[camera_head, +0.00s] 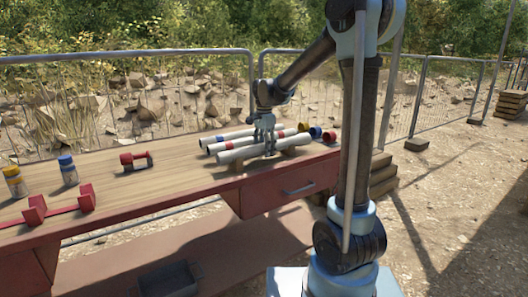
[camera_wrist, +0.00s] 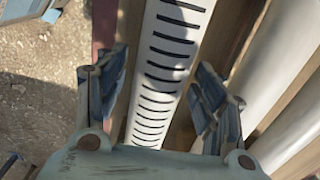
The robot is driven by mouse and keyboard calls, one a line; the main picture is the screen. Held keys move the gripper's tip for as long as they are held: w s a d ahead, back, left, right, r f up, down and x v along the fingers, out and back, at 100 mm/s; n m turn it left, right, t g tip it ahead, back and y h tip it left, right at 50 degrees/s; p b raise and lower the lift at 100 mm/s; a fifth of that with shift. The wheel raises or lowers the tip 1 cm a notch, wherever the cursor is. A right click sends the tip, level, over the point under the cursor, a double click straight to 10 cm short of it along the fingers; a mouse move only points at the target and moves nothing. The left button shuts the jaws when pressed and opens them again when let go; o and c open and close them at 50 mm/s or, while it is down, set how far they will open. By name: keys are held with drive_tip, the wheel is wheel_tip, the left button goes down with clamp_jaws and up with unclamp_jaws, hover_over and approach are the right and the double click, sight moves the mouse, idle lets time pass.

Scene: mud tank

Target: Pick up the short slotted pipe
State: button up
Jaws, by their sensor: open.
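A pale pipe with a row of dark slots (camera_wrist: 168,62) runs lengthwise through the wrist view, between my two fingers. It appears to be the front pipe (camera_head: 238,153) of the group on the workbench in the head view; its slots cannot be made out there. My gripper (camera_wrist: 161,85) is open, one finger on each side of the slotted pipe, with nothing clasped. In the head view my gripper (camera_head: 267,146) points down at the front pipe's middle. Whether the fingers touch the pipe cannot be told. The pipe's ends are out of the wrist view.
Other pale pipes lie close behind, one with a blue band (camera_head: 221,138) and one with a red band (camera_head: 230,145). They also show at the right of the wrist view (camera_wrist: 280,70). A fence stands behind.

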drive_tip(key=shift+c, duration=0.6)
drive_tip(key=c, duration=1.3)
drive_tip(key=shift+r, duration=0.2)
